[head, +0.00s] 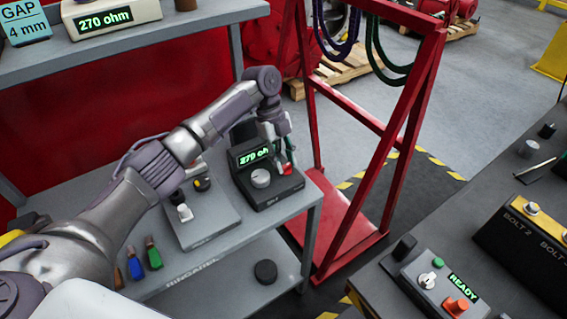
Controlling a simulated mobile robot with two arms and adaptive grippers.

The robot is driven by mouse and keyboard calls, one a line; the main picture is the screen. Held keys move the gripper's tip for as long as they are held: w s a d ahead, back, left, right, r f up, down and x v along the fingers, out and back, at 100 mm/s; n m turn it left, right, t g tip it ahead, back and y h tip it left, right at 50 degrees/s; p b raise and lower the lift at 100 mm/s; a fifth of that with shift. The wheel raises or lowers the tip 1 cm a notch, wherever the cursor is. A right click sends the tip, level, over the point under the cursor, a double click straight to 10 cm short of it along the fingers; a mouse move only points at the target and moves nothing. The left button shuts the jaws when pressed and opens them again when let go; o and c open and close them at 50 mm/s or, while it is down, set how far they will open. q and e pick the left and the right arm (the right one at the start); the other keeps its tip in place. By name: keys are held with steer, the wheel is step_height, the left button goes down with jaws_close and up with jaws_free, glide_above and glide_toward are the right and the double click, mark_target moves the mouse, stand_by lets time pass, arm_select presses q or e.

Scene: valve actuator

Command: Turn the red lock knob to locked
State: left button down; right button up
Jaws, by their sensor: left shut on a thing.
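The black box (272,192) stands on the grey cart's upper shelf. The red lock knob (287,169) shows as a small red piece at the box's right side. My left gripper (284,161) reaches down over it from behind and is shut on it. The fingers hide most of the knob, so I cannot tell its exact angle. My right gripper is not in view.
A grey panel with small switches (207,222) lies left of the box. A shelf above holds a display reading "270 ohm" (105,18). A red frame (372,190) stands close on the right. A bench at the right carries a READY box (435,282).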

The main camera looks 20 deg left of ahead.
arm_select(q)
steer(key=shift+w+r+m, duration=0.1)
steer(key=shift+m, duration=0.2)
steer(key=c, duration=0.8)
jaws_free()
steer(key=shift+o, duration=0.2)
steer(key=shift+r, duration=0.2)
steer(key=v, duration=0.7)
steer(key=shift+f, duration=0.1)
